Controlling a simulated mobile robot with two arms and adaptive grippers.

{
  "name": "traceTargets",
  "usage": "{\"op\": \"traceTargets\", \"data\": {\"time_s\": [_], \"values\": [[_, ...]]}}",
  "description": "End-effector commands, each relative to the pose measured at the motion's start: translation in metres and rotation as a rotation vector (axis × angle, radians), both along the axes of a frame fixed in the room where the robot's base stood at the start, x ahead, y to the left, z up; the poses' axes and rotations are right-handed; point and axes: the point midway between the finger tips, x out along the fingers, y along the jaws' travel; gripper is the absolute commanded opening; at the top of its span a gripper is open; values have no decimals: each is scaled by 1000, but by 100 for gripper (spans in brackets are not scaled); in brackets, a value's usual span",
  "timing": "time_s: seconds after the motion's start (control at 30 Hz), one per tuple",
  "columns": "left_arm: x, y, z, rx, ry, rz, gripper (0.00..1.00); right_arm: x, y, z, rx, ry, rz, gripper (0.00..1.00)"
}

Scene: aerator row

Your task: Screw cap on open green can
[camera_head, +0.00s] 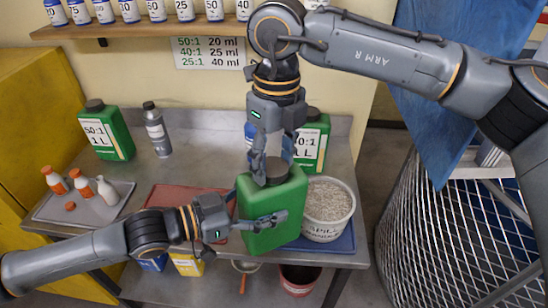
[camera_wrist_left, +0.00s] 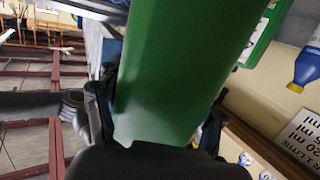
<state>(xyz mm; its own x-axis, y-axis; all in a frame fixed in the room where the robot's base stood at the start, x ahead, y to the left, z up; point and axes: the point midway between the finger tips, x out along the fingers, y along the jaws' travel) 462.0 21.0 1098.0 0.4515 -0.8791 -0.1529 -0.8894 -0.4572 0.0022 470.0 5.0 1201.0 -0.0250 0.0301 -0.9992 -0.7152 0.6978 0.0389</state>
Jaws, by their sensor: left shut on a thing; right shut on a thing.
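A green can (camera_head: 272,208) stands upright at the bench's front, to the right of the red mat. My left gripper (camera_head: 250,218) is shut on its body, one finger across the front; the can fills the middle of the left wrist view (camera_wrist_left: 180,75) between the fingers. A dark cap (camera_head: 276,171) sits at the can's top opening. My right gripper (camera_head: 267,165) points down from above and is shut on the cap. I cannot tell how far the cap is threaded; the fingers partly hide it.
Capped green cans stand at the left (camera_head: 105,134) and behind (camera_head: 312,141). A grey bottle (camera_head: 157,130) stands at the back. A tray (camera_head: 88,217) holds small white bottles and a loose orange cap. A white tub (camera_head: 328,204) is close right of the held can. A shelf (camera_head: 140,30) hangs above.

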Motion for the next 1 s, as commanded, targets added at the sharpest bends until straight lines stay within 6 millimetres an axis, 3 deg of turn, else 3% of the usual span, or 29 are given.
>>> {"op": "traceTargets", "data": {"time_s": [0.1,0.23,0.27,0.37,0.77,1.0], "values": [[-3,-4,6,-11,-12,-12,0,1,2,1,4,0,-160,15],[-3,-4,6,-11,-13,-12,0,2,2,1,5,-1,-151,15],[-3,-4,6,-11,-13,-12,0,2,2,1,5,-1,-151,57],[-3,-4,6,-11,-12,-11,0,2,2,1,3,-1,-150,77],[-1,-2,5,-9,-9,-7,0,1,1,4,0,1,-148,79],[-1,-2,5,-8,-9,-6,0,3,0,44,2,-3,-149,79]]}}
